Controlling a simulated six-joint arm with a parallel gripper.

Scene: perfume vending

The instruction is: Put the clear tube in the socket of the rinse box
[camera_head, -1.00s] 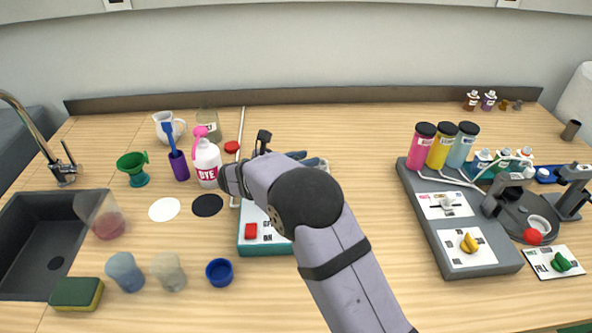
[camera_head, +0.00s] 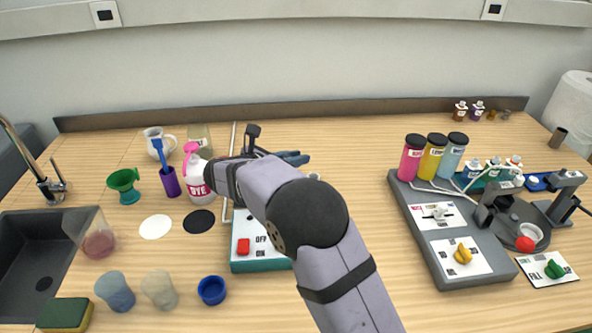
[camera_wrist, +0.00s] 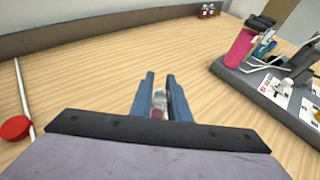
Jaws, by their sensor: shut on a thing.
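The rinse box seems to be the teal-and-white box (camera_head: 246,261) with a red switch, low in the middle of the head view. My arm covers much of its top, and I cannot make out its socket. My gripper (camera_head: 295,158) is beyond and above the box in the head view. In the wrist view its blue fingers (camera_wrist: 161,98) are shut on a small clear, pinkish thing, seemingly the clear tube (camera_wrist: 159,104). Only a short part of the tube shows, so I cannot tell its tilt.
A DYE bottle (camera_head: 198,188) and a thin white rod (camera_head: 232,139) stand left of my gripper. A red knob (camera_wrist: 14,128) is by the rod. A grey station (camera_head: 452,268) with coloured bottles is at right. The table beyond the fingers is clear.

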